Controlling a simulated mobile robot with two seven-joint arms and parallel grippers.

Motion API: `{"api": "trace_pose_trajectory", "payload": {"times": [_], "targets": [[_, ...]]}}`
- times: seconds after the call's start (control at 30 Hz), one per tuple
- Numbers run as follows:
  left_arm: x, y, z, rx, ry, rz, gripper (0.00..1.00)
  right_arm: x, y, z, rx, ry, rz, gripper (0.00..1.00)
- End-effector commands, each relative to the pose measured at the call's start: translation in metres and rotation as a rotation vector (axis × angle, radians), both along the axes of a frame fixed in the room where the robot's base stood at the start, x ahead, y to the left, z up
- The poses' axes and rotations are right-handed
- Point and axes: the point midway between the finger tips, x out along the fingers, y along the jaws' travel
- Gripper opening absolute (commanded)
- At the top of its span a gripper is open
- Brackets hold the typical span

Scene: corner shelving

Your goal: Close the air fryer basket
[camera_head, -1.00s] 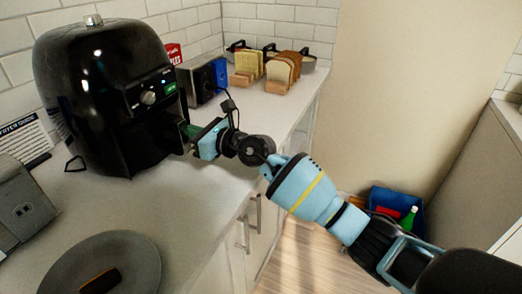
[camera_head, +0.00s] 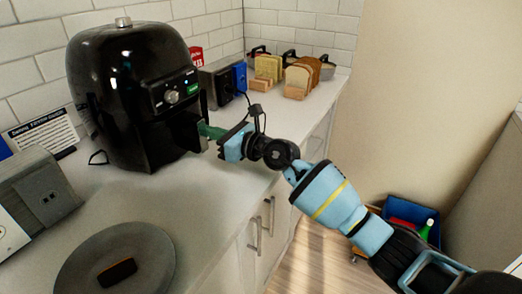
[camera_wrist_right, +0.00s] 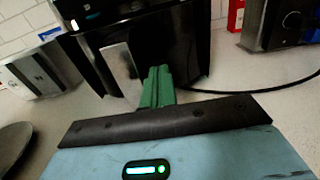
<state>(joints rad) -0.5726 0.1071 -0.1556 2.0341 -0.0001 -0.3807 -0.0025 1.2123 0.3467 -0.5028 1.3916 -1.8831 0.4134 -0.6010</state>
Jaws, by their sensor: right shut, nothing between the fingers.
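The black air fryer (camera_head: 125,75) stands on the counter at the left, with its knob and lit display facing right. Its basket front, with a protruding handle (camera_head: 186,133), is low on that side. I cannot tell whether the basket sits fully flush. My right gripper (camera_head: 207,130) is shut and empty, its green fingertips close to the handle. In the right wrist view the shut green fingers (camera_wrist_right: 157,85) are in front of the dark basket front (camera_wrist_right: 180,45), just right of a grey handle face (camera_wrist_right: 121,64). Contact cannot be told. My left gripper is not in view.
A grey toaster (camera_head: 219,84) and bread slices in racks (camera_head: 300,78) stand behind my right gripper. A round grey plate (camera_head: 75,265) with a dark item and a grey appliance (camera_head: 35,198) are at the front left. The counter before the fryer is clear.

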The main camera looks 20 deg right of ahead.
Motion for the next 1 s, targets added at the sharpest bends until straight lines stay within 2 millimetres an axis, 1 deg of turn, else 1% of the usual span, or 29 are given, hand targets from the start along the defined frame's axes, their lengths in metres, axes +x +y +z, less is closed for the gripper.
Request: {"api": "trace_pose_trajectory", "payload": {"times": [0.07, 0.23, 0.4, 0.5, 0.7, 1.0], "targets": [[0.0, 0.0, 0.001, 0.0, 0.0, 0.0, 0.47, -0.006, -0.01, -0.001, -0.003, 0.001, -0.001, 0.0], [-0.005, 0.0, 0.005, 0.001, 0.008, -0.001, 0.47, -0.033, -0.032, -0.001, -0.005, 0.001, -0.002, 0.0], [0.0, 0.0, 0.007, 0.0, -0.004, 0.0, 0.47, -0.058, -0.051, -0.002, -0.005, 0.003, -0.002, 0.0], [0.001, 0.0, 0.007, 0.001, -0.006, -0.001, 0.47, -0.068, -0.059, -0.003, -0.004, 0.003, -0.002, 0.0], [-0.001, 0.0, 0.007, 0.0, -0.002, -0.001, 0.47, -0.079, -0.067, -0.002, -0.004, 0.003, -0.001, 0.0], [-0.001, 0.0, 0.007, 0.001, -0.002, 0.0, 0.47, -0.08, -0.068, -0.002, -0.002, 0.004, -0.001, 0.0]]}}
